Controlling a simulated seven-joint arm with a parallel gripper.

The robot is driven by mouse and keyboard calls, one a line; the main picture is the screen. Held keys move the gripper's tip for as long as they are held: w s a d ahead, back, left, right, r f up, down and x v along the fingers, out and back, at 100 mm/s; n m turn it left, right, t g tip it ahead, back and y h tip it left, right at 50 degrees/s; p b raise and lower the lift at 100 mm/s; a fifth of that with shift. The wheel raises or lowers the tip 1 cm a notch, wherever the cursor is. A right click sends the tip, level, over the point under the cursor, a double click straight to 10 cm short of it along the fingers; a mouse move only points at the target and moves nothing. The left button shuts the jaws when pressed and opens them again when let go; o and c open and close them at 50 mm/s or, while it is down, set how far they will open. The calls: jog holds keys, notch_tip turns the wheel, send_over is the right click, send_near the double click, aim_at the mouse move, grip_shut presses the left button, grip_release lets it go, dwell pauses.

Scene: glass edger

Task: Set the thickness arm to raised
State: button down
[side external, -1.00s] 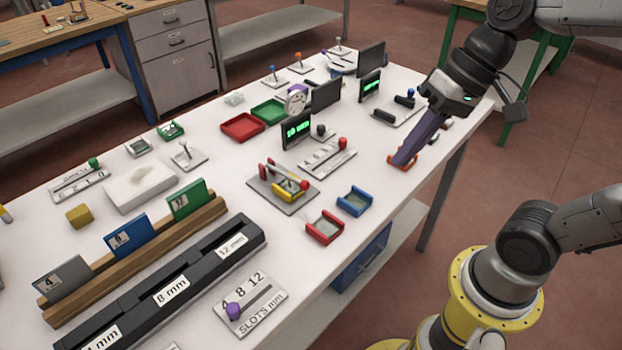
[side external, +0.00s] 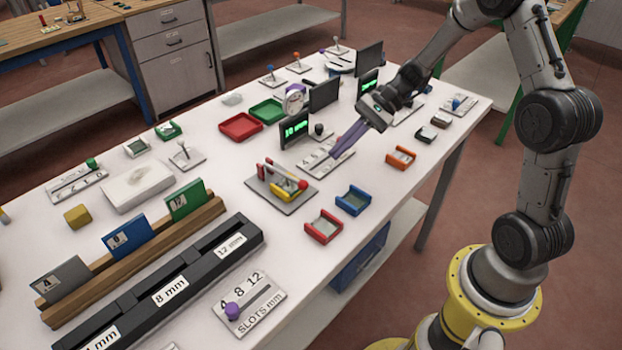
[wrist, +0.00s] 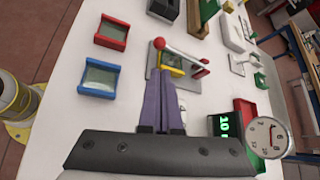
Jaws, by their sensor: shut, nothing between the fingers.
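In the wrist view the red ball (wrist: 159,43) shows just beyond my fingertips, with the arm running off to the right. My gripper (side external: 335,155) has long purple fingers, shut and empty. It is above the numbered slider plate, apart from the red ball. It also shows in the wrist view (wrist: 160,84).
A green-lit display (side external: 296,131) reads 10 mm, with a dial gauge (side external: 294,99) behind it. Red (side external: 323,227), blue (side external: 353,200) and orange (side external: 400,158) holders stand near the front edge. A slotted black rack (side external: 170,285) lies at left.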

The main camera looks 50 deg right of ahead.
jog(key=shift+d+f, duration=0.2)
jog(key=shift+d, duration=0.15)
jog(key=x, duration=1)
jog(key=shift+r, duration=0.1)
jog(key=shift+r+m, duration=0.25)
jog(key=shift+m, duration=0.05)
